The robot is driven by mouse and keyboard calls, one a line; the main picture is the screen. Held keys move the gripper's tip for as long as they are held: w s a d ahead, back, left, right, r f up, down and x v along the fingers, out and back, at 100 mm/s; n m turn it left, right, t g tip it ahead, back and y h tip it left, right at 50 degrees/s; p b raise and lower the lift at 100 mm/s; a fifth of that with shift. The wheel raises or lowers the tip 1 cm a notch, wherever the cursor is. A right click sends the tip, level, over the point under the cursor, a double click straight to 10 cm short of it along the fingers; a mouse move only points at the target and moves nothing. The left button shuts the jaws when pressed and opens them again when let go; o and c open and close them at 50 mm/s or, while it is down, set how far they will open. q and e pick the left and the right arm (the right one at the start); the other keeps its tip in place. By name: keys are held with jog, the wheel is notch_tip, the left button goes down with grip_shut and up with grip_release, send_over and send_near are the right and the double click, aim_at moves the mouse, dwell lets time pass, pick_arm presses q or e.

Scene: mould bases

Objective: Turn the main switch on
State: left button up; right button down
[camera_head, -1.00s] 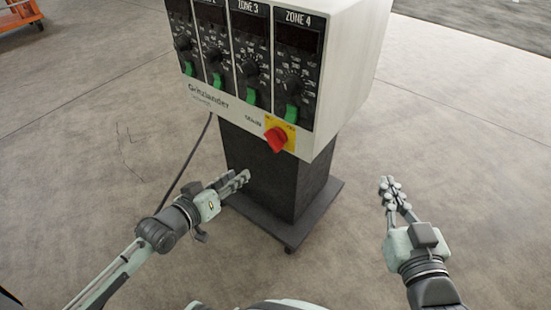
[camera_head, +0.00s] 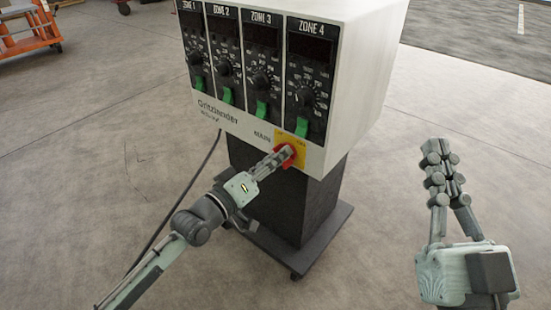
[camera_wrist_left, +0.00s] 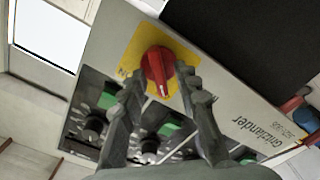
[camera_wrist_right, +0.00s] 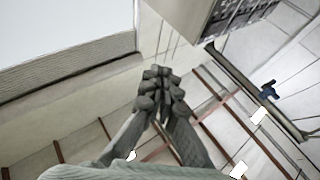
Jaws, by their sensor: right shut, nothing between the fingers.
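The main switch is a red rotary knob (camera_head: 291,161) on a yellow plate (camera_wrist_left: 127,65), at the lower front corner of the control cabinet. In the head view my left gripper (camera_head: 279,158) reaches the knob and partly covers it. In the left wrist view its fingers are spread, one on each side of the red knob (camera_wrist_left: 157,66); whether they touch it I cannot tell. My right gripper (camera_head: 438,148) is shut and empty, off to the right of the cabinet; its closed fingers also show in the right wrist view (camera_wrist_right: 162,85).
The white cabinet (camera_head: 365,60) has several zone panels with dials and green switches (camera_head: 262,109) above the main switch. It stands on a dark pedestal (camera_head: 300,205) with a wheeled base. A cable hangs at left. An orange cart (camera_head: 30,40) stands far left. The floor at right is clear.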

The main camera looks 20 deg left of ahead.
pick_arm(q)
grip_shut()
